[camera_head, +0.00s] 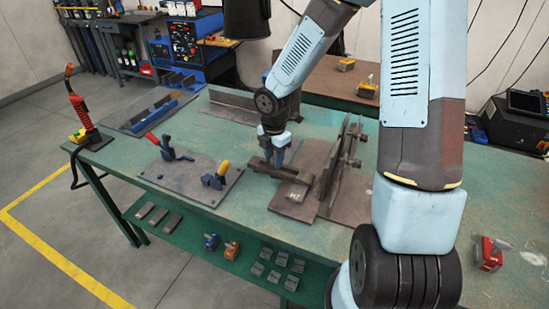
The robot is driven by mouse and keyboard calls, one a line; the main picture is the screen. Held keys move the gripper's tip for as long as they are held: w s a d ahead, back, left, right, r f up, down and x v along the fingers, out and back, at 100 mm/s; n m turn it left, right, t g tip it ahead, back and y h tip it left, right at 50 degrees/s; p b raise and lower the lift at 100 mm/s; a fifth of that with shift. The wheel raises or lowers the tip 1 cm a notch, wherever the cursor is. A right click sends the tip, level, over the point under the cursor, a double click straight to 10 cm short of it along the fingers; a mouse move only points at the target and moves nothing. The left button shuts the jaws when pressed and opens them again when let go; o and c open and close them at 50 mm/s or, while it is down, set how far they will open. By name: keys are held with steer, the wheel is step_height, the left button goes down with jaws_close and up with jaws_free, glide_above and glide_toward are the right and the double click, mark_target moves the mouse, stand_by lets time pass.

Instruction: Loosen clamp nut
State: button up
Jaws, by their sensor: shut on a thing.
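My gripper (276,160) points down over the middle of the green table (262,225). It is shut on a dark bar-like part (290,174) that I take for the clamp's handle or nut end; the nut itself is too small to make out. The bar lies beside an upright brown steel plate fixture (345,160) and above a flat brown base plate (292,205). The fingertips are small and partly merge with the bar.
A grey plate (188,187) left of my gripper carries a red-handled toggle clamp (160,145) and a yellow-handled clamp (217,177). A red-handled torch (80,105) stands at the left corner. A red block (489,253) lies at right.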

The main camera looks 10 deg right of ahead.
steer(key=shift+n, duration=0.7)
steer(key=o, duration=1.1)
steer(key=shift+c, duration=0.2)
step_height(320, 180, up, 14)
steer(key=shift+f, duration=0.2)
